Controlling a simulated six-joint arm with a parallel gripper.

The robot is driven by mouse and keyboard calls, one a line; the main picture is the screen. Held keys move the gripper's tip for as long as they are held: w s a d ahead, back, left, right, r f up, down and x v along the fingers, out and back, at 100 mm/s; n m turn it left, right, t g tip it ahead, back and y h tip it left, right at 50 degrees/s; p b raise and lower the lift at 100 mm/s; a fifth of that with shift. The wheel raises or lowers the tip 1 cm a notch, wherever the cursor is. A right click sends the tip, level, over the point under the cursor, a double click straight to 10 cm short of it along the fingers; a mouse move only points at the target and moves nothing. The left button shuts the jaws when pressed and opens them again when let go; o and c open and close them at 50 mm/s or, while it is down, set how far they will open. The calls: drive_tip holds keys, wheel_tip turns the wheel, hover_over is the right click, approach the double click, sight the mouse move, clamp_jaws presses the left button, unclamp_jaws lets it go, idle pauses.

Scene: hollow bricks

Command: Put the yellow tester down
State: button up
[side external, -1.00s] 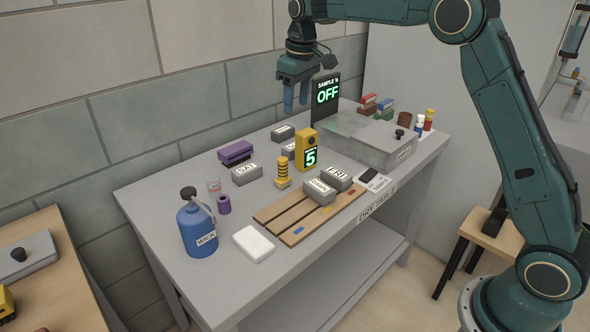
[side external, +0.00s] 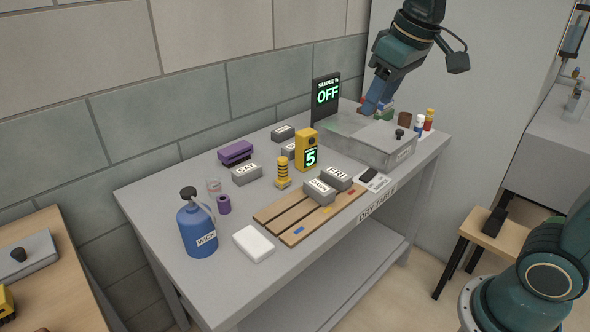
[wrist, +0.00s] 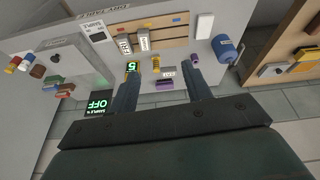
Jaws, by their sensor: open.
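The yellow tester (side external: 307,139), a box with a green lit "5" on its face, stands upright on the grey table (side external: 190,165) behind the slatted wooden rack. It also shows in the wrist view (wrist: 132,66), near the left finger. My gripper (side external: 376,98) is up over the back right of the table, above the grey box, well apart from the tester. Its blue fingers are spread and empty in the wrist view (wrist: 160,88). In the side view the fingers overlap each other.
A grey lidded box (side external: 365,143) and a black sign reading OFF (side external: 326,98) stand right of the tester.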

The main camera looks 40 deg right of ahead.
drive_tip(key=s+f, duration=0.3)
drive_tip(key=s, duration=0.4)
drive_tip(key=s+f+t, duration=0.1)
drive_tip(key=s+f, duration=0.2)
drive_tip(key=s, duration=0.5)
drive_tip(key=shift+a+f+m+t, duration=0.3)
drive_tip(key=shift+a+f+m, duration=0.05)
drive_tip(key=shift+a+m, duration=0.1)
